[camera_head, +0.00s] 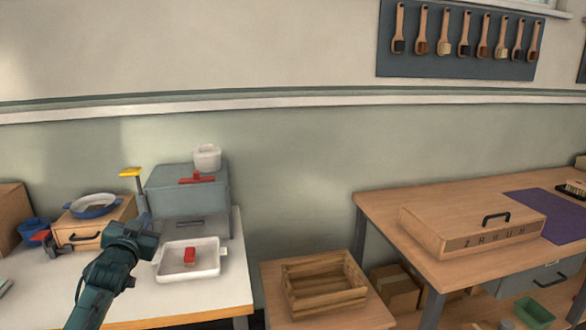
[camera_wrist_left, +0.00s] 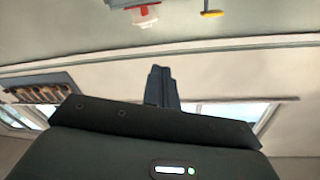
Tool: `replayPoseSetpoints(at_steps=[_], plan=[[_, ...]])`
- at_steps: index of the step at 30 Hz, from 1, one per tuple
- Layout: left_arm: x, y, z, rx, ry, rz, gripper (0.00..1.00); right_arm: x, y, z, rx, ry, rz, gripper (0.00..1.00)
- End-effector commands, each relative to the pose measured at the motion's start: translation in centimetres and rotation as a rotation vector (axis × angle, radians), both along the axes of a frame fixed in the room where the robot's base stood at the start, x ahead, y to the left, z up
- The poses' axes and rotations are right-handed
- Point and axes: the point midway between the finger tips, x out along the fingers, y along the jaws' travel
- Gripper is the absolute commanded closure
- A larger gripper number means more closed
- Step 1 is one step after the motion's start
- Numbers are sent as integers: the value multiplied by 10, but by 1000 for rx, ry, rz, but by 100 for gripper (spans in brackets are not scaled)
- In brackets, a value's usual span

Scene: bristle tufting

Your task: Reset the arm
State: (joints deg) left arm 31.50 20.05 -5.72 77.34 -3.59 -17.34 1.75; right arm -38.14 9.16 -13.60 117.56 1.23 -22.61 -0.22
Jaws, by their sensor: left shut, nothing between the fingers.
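My left gripper (camera_head: 144,222) shows in the head view, raised over the left part of the white table (camera_head: 216,296), pointing up and away. Its fingers are shut and hold nothing. In the left wrist view, the shut fingers (camera_wrist_left: 161,86) stand up against the wall, with nothing between them. My right gripper is in neither view.
A grey box (camera_head: 160,183) with a white pot (camera_head: 207,157) on top stands behind the tray. A blue pan (camera_head: 93,205) sits on a small wooden drawer box at left. A wooden crate (camera_head: 328,306) and a workbench (camera_head: 382,203) with a wooden case (camera_head: 425,222) are to the right.

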Motion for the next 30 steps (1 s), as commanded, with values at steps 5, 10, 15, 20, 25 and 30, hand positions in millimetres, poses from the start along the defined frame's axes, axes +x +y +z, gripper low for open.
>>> replayPoseSetpoints(at_steps=[5, 10, 15, 20, 25, 30], plan=[[-23, -23, -65, -56, 153, -30, 100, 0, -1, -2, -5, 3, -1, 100], [-67, -58, -128, -71, 235, -86, 100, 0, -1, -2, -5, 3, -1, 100], [-140, -105, -198, -113, 347, -157, 100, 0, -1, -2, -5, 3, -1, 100], [-237, -153, -254, -188, 471, -223, 100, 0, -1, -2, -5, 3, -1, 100], [-331, -191, -279, -277, 582, -263, 100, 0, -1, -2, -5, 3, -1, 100], [-384, -209, -282, -336, 645, -274, 100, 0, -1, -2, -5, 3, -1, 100]])
